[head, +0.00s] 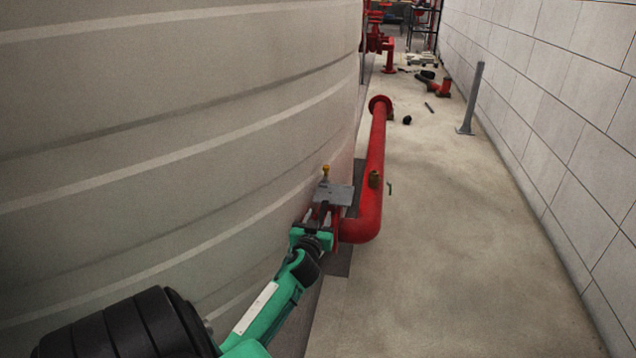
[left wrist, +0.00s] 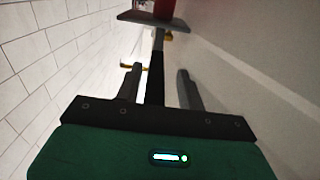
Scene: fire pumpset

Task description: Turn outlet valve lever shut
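The outlet valve sits low beside the tank, with a grey plate (head: 335,193) and a small yellow-orange fitting (head: 325,170) above it. My left gripper (head: 318,222) is right at this valve in the head view, which hides much of it. In the left wrist view the two fingers (left wrist: 160,70) stand apart. A dark bar, apparently the valve lever (left wrist: 156,75), runs lengthwise between them toward the grey plate (left wrist: 150,20). Gaps show on both sides of the bar, so the fingers do not grip it. My right gripper is in neither view.
The large pale tank (head: 170,130) fills the left side. A red pipe (head: 375,165) runs along the floor from the valve. A grey post (head: 472,98) stands by the block wall (head: 560,100).

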